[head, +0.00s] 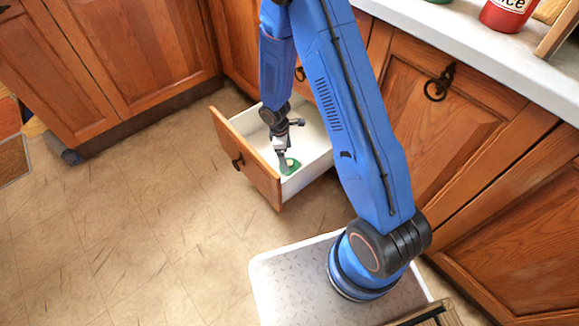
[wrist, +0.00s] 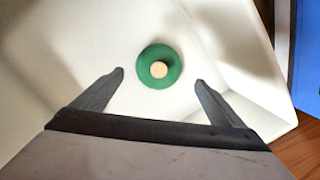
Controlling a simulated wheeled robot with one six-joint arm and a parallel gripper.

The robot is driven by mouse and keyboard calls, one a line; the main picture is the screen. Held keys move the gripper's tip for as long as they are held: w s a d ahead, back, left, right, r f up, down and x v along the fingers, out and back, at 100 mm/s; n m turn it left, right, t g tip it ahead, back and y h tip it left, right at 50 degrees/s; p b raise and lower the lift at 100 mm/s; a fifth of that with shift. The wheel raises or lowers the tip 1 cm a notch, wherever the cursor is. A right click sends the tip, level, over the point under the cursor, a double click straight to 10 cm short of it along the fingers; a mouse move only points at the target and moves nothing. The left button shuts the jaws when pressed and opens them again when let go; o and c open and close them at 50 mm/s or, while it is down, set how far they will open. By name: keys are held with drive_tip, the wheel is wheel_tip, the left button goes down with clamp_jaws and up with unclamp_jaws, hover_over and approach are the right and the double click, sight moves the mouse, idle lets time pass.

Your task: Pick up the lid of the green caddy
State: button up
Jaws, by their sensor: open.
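The green lid (wrist: 174,76) with a round tan knob (wrist: 159,69) lies on the white floor of an open drawer. In the head view the lid (head: 291,166) shows near the drawer's front, partly hidden by my gripper. My gripper (wrist: 161,76) is open and empty in the wrist view, pointing down into the drawer. Its fingertips are on either side of the lid in the picture, apart from it. In the head view my gripper (head: 282,166) is just above the lid. A green thing (head: 438,1) on the counter is cut off by the top edge; I cannot tell whether it is the caddy.
The open drawer (head: 233,148) has a wooden front and white walls close around my gripper. A white counter (head: 470,50) runs above wooden cabinets (head: 440,120). A red container (head: 508,13) stands on it. The tiled floor (head: 140,230) at left is clear.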

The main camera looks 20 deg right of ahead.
sight(289, 162)
drive_tip(key=shift+s+d+f, duration=0.1)
drive_tip(key=shift+d+f, duration=0.1)
drive_tip(key=shift+f, duration=0.85)
drive_tip(key=shift+d+f, duration=0.2)
drive_tip(key=shift+f, duration=0.8)
drive_tip(key=shift+s+d+f, duration=0.1)
drive_tip(key=shift+d+f, duration=0.1)
drive_tip(key=shift+f, duration=0.85)
drive_tip(key=c, duration=1)
